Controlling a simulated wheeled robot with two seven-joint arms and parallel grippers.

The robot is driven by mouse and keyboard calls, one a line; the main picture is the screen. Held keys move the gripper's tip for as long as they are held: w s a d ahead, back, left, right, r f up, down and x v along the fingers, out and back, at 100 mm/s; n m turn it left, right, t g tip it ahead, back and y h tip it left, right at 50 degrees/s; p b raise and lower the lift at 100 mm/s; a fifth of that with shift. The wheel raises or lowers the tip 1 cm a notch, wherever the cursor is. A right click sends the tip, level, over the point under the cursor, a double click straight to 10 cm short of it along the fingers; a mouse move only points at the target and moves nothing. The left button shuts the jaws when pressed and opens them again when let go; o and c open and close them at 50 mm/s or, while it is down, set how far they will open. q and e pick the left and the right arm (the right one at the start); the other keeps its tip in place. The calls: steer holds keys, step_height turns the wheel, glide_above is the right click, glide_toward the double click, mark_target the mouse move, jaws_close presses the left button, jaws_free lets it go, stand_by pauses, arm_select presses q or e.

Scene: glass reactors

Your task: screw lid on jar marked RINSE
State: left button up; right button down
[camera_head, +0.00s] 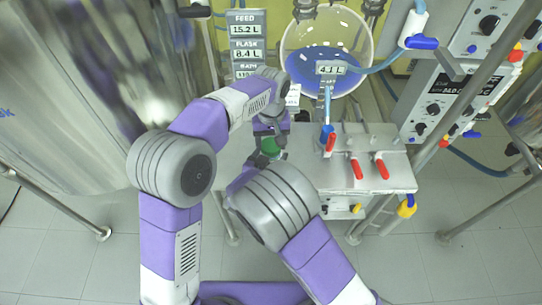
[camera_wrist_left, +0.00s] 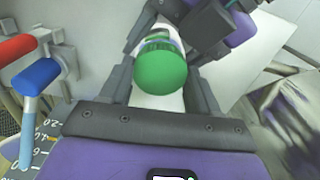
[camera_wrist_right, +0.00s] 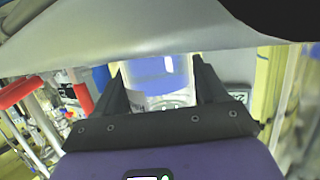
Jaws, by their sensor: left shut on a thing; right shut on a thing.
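The green lid (camera_wrist_left: 160,70) sits between the fingers of my left gripper (camera_head: 268,138), which is shut on it. In the left wrist view the lid is at the mouth of the jar (camera_wrist_left: 160,33). I cannot tell how tightly it is seated. In the head view the lid (camera_head: 269,147) shows as a small green patch below my left gripper. My right gripper (camera_wrist_right: 160,80) is shut on the jar, which shows clear with blue inside in the right wrist view (camera_wrist_right: 157,85). Its label is not readable. In the head view my right arm hides the jar.
A steel bench (camera_head: 335,178) with red-handled valves (camera_head: 382,165) lies just right of the grippers. A round glass vessel (camera_head: 327,40) with blue liquid stands behind it. Display panels (camera_head: 243,30) hang at the back. A large steel tank (camera_head: 75,110) fills the left.

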arm_select(q)
steer(key=m, duration=0.7)
steer(key=shift+m, duration=0.3)
steer(key=o, duration=1.2)
steer(key=shift+o, duration=0.2)
step_height(320, 180, up, 12)
